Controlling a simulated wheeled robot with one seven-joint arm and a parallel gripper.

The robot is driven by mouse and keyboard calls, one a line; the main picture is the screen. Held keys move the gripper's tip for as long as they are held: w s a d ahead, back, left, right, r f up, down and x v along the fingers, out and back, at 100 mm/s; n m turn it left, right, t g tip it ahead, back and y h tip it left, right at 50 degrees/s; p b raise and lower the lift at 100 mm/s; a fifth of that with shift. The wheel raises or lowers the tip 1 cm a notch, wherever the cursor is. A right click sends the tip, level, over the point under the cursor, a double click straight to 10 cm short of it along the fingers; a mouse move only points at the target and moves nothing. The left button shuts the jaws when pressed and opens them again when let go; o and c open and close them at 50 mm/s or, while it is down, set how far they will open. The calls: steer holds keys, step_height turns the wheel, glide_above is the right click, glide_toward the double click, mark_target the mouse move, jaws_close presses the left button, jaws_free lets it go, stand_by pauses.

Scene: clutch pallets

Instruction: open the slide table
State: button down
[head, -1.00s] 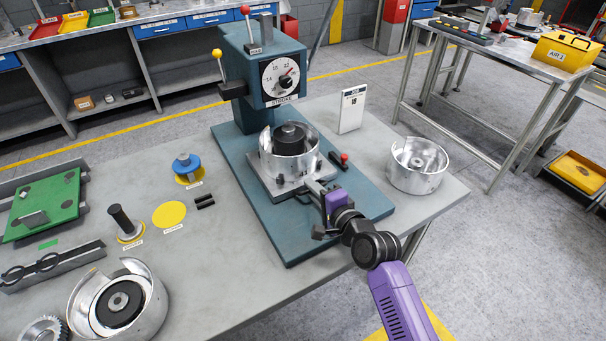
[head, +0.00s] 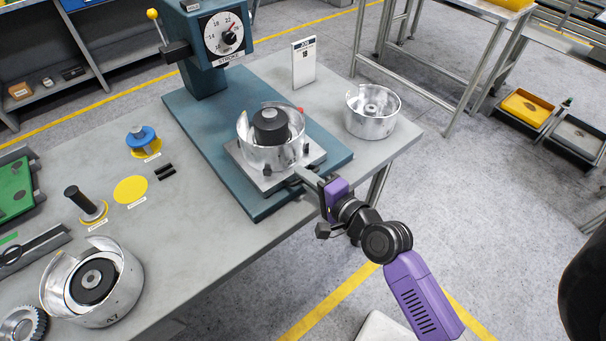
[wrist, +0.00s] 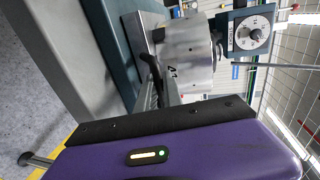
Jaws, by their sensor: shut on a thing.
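The slide table (head: 313,154) is a grey metal plate on the blue-green press base (head: 222,135). It sits toward the base's front edge, out in front of the press head. A silver drum (head: 262,153) with a black hub (head: 270,127) stands upright on it. My gripper (head: 317,184) is at the table's front edge, shut on its grey handle (head: 305,175). The exact contact is hard to see. The wrist view shows the drum (wrist: 188,58) and plate (wrist: 145,35) just beyond my gripper's purple body.
The press head with its dial (head: 226,34) stands behind the drum. A second silver drum (head: 372,115) and a white sign (head: 304,62) are on the right of the bench. Another drum (head: 122,291) is at front left. Open floor (head: 470,190) lies to the right.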

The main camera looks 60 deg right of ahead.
steer(key=shift+f, duration=0.1)
steer(key=c, duration=1.5)
jaws_free()
steer(key=shift+s, duration=0.1)
steer(key=shift+b+v, duration=0.85)
steer(key=shift+v, duration=3)
steer(key=shift+a, duration=0.1)
